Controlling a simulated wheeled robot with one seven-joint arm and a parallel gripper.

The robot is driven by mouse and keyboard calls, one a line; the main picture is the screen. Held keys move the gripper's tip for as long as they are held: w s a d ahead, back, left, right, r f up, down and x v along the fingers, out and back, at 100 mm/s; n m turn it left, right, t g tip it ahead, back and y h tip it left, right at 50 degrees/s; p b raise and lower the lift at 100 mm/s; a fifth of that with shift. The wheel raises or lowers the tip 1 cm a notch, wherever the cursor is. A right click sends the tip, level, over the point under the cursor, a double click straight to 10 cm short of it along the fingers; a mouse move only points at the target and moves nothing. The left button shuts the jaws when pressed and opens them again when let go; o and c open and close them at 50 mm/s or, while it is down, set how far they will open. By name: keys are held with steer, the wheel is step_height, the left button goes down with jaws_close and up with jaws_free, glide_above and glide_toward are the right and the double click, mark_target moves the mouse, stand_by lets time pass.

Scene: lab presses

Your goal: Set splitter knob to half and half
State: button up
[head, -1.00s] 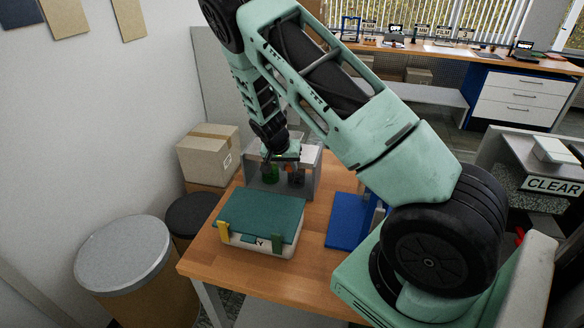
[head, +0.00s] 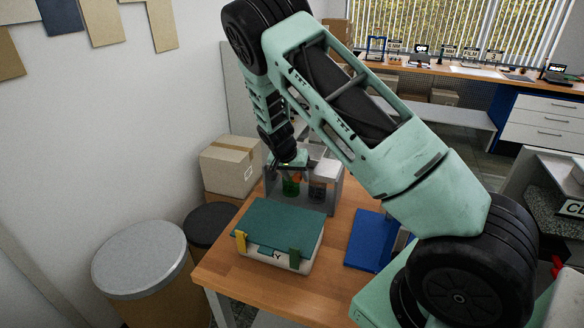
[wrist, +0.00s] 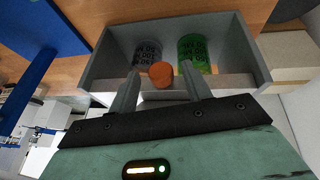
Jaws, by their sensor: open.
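A round orange knob (wrist: 161,75) shows in the wrist view at the front of a grey open-fronted housing (wrist: 98,68). In the head view the housing (head: 333,200) stands at the back of the wooden table. My gripper (wrist: 162,84) is open, with one finger on each side of the knob and gaps visible. Whether either finger touches it cannot be told. In the head view my gripper (head: 296,172) is at the housing's front, small and partly hidden. The knob's pointer or marks are not readable.
Inside the housing stand a green jar (wrist: 194,52) and a grey jar (wrist: 148,57). A white case with a green lid (head: 280,225) sits nearer on the table. A blue plate (head: 366,240) lies to its right. A cardboard box (head: 230,165) is left of the table.

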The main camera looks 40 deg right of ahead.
steer(key=b+v, duration=0.4)
steer(key=v, duration=1.3)
steer(key=shift+a, duration=0.15)
